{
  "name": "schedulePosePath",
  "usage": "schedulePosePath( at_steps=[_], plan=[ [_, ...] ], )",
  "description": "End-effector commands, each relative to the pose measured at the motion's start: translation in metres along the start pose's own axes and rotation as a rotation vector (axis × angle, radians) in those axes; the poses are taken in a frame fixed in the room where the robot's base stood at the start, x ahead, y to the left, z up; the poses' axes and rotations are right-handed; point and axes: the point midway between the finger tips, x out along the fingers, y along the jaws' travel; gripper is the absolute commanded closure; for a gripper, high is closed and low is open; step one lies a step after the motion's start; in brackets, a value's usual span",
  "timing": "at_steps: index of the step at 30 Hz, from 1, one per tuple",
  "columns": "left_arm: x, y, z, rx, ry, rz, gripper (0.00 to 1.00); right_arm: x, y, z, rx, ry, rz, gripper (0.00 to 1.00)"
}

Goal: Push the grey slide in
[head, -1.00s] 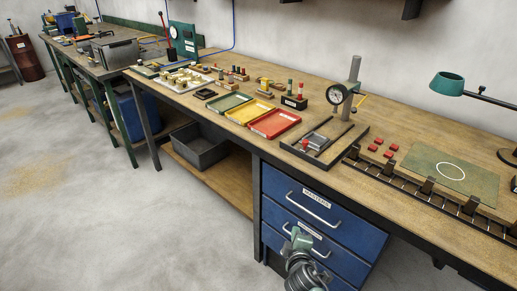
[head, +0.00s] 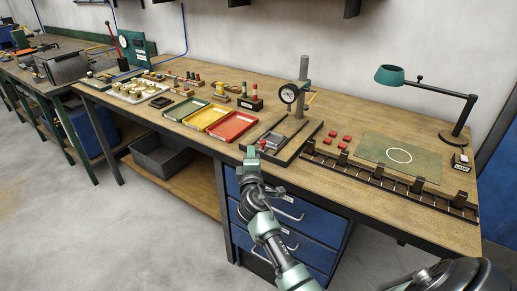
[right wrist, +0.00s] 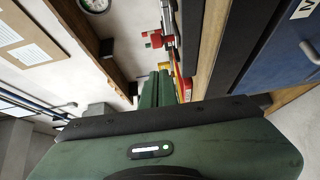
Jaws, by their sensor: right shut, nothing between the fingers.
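The grey slide (head: 273,139) sits in a black-railed fixture (head: 285,153) on the bench, near the dial gauge. Its red knob (head: 262,144) faces the front edge; the knob also shows in the right wrist view (right wrist: 152,40). My right gripper (head: 251,152) is at the bench's front edge, just in front of and slightly left of the knob in the picture. Its green fingers (right wrist: 164,72) are shut and empty, pointing toward the fixture. I see a gap between fingertips and knob in the right wrist view. My left gripper is not in view.
The dial gauge (head: 289,94) on its post stands behind the fixture. A red tray (head: 232,127) lies to its left. Small red blocks (head: 333,139) and a black slotted rack (head: 390,183) lie to the right. Blue drawers (head: 300,225) are below the bench edge.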

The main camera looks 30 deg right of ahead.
Motion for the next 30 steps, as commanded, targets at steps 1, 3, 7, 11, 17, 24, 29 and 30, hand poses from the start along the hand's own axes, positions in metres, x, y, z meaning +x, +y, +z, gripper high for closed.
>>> schedulePosePath(
  at_steps=[1, 3, 7, 11, 17, 24, 29, 30],
  plan=[
    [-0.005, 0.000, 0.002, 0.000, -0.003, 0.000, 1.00, 0.006, 0.002, 0.009, -0.006, -0.003, -0.001, 1.00],
    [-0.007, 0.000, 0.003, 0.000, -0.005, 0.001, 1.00, 0.012, 0.001, 0.016, -0.004, -0.004, -0.001, 1.00],
    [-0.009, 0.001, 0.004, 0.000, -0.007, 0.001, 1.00, 0.020, 0.001, 0.024, -0.003, -0.002, 0.000, 1.00],
    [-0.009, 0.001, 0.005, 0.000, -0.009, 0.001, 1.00, 0.023, -0.001, 0.026, -0.002, -0.001, -0.001, 1.00],
    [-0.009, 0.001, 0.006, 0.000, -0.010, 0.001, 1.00, 0.023, -0.001, 0.027, -0.002, -0.001, -0.001, 1.00],
    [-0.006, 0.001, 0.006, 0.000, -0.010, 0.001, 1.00, 0.033, -0.001, 0.034, -0.004, -0.001, 0.000, 1.00],
    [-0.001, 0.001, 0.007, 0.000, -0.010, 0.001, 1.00, 0.053, 0.000, 0.049, -0.003, -0.003, 0.001, 1.00],
    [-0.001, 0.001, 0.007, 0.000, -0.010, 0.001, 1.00, 0.056, 0.000, 0.051, -0.003, -0.003, 0.001, 1.00]
  ],
)
